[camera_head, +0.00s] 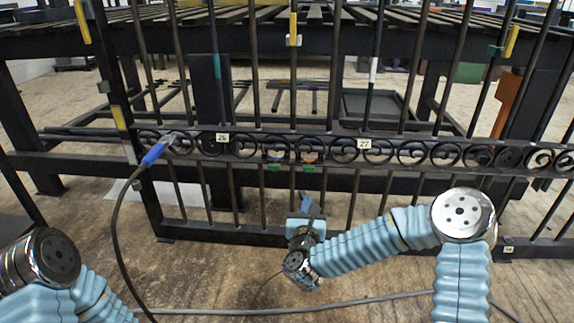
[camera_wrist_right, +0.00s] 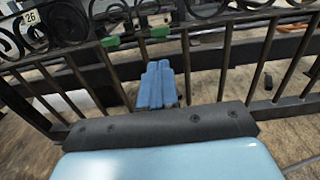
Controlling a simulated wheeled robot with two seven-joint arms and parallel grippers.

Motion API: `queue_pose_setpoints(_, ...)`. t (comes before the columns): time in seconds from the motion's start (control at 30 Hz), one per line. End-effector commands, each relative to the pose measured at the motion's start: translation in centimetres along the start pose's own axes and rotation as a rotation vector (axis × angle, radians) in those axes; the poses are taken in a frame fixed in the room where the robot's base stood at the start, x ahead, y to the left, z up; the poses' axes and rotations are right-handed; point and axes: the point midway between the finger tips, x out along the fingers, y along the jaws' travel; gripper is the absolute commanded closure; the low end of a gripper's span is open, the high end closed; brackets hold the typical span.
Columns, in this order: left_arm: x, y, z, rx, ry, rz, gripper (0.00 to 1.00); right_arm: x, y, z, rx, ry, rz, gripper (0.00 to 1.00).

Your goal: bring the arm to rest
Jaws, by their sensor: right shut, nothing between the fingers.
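My right gripper (camera_head: 307,205) is low in front of the black scroll gate (camera_head: 400,152), near the middle of the head view. In the right wrist view its blue fingers (camera_wrist_right: 157,85) are together with nothing between them. They point toward the gate's lower bars; I cannot tell the exact gap to the bars. My right arm (camera_head: 370,240) reaches in from the right, bent at the elbow. Of my left arm, only links (camera_head: 45,270) show at the lower left; its gripper is out of view.
A welding-type cable with a blue handle (camera_head: 153,154) hangs at the gate's left side. Green clamps (camera_head: 273,167) sit under the scroll row, with tags 26 (camera_head: 222,138) and 27 (camera_head: 364,144) above. A dark table stands behind.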

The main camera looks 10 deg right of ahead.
Motion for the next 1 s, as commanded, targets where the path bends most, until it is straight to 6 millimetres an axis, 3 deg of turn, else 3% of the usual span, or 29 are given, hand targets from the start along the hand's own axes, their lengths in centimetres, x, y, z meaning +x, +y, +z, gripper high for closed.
queue_pose_setpoints(0.13,0.0,0.0,0.0,0.000,0.000,0.000,0.32,-0.7,1.2,-2.3,-0.162,0.049,0.079,1.00)
queue_pose_setpoints(0.27,0.0,0.0,0.0,0.000,0.000,0.000,0.32,-3.2,3.8,-8.8,-0.610,0.148,0.325,1.00)
queue_pose_setpoints(0.37,0.0,0.0,0.0,0.000,0.000,0.000,0.32,-7.3,5.0,-15.7,-1.063,0.186,0.628,1.00)
queue_pose_setpoints(0.5,0.0,0.0,0.0,0.000,0.000,0.000,0.32,-14.5,4.0,-23.5,-1.585,0.113,1.094,1.00)
queue_pose_setpoints(0.63,0.0,0.0,0.0,0.000,0.000,0.000,0.32,-20.9,1.6,-28.0,-1.885,-0.058,1.498,1.00)
queue_pose_setpoints(0.83,0.0,0.0,0.0,0.000,0.000,0.000,0.32,-29.9,-3.4,-31.4,-2.068,-0.467,2.069,1.00)
queue_pose_setpoints(0.9,-3.3,1.3,0.0,0.001,-0.002,0.000,0.32,-29.7,-3.2,-27.8,-2.073,-0.474,2.061,1.00)
queue_pose_setpoints(1.0,-5.9,2.4,0.0,0.004,-0.003,0.001,0.32,-29.8,-3.1,-25.0,-2.070,-0.475,2.061,1.00)
